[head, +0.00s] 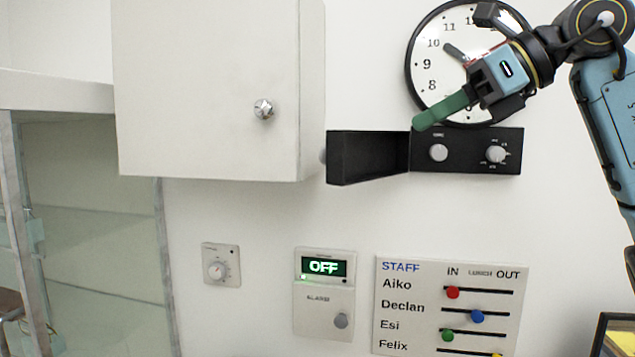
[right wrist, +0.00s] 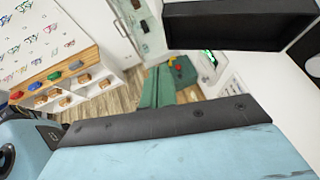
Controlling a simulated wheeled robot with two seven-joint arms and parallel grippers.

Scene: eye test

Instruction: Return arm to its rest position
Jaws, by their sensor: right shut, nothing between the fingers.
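My right arm (head: 604,120) comes in from the right in the head view, light blue with dark joints. It is bent, and its gripper (head: 428,117) reaches left and down in front of the wall clock (head: 430,72). The green fingers are shut with nothing between them. They overlap the clock's lower edge and the top of the black panel (head: 467,167); I cannot tell whether they touch either. In the right wrist view the green fingers (right wrist: 157,88) show near the middle, beyond the gripper's dark edge. My left gripper is not in view.
A black open-fronted box or flap (head: 368,157) juts out beside the panel. A white cabinet (head: 210,90) hangs at the left. Below are a dial (head: 221,265), an alarm unit reading OFF (head: 323,297) and a staff board (head: 450,325). A framed item (head: 615,335) stands lower right.

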